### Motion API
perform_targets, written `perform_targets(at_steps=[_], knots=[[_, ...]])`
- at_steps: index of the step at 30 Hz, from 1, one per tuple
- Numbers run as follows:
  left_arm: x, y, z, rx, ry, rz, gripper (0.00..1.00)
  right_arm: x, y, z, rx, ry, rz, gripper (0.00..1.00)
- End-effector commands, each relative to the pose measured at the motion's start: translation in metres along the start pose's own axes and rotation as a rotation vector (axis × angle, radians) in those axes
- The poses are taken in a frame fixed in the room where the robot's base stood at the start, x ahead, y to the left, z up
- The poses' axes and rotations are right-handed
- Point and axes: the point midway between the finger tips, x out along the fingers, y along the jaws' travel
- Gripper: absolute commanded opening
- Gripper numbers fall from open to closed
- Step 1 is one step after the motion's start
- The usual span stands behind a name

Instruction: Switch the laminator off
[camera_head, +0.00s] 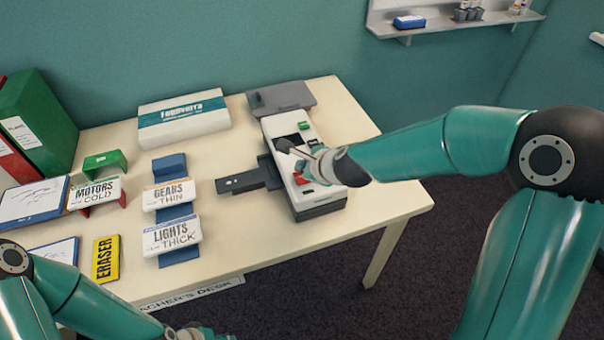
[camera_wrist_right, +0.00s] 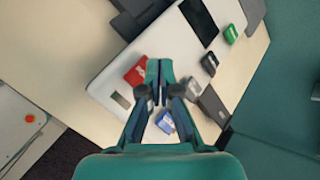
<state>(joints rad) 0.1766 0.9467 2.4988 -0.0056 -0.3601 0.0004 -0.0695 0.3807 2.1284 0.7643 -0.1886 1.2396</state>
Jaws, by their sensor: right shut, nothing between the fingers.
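The laminator (camera_head: 276,128) is a white machine with a dark grey base, standing on the right part of the desk. Its top carries a dark panel, a green part (camera_head: 304,126) and a red part (camera_head: 303,180). The right wrist view shows the laminator's white top (camera_wrist_right: 150,50) with the red part (camera_wrist_right: 137,72), the green part (camera_wrist_right: 231,34), a grey part (camera_wrist_right: 209,63) and a blue part (camera_wrist_right: 165,121). My right gripper (camera_head: 290,150) is shut and empty over the laminator, its fingertips (camera_wrist_right: 159,72) beside the red part in view; contact cannot be told. My left gripper (camera_head: 203,333) is partly cut off at the bottom edge.
A dark grey tray (camera_head: 240,183) juts left from the laminator, and a grey flat object (camera_head: 281,97) lies behind it. Label signs, an eraser box (camera_head: 105,259) and a white-teal box (camera_head: 184,120) stand to the left. The desk's right end (camera_head: 390,200) is clear.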

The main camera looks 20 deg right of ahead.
Motion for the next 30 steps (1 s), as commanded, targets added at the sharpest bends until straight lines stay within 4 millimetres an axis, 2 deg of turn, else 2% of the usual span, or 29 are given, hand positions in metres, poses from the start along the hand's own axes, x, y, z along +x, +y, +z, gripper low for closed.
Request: perform_targets(at_steps=[3,15,30], knots=[[-0.015,0.005,0.000,0.000,0.000,0.000,0.40,-0.011,-0.009,0.009,0.001,-0.001,-0.001,0.00],[-0.049,0.018,0.000,0.000,0.000,0.000,0.40,-0.038,-0.027,0.028,0.000,-0.001,0.000,0.00],[-0.049,0.018,0.000,0.000,0.000,0.000,0.40,-0.038,-0.028,0.028,-0.001,-0.001,0.000,0.00]])
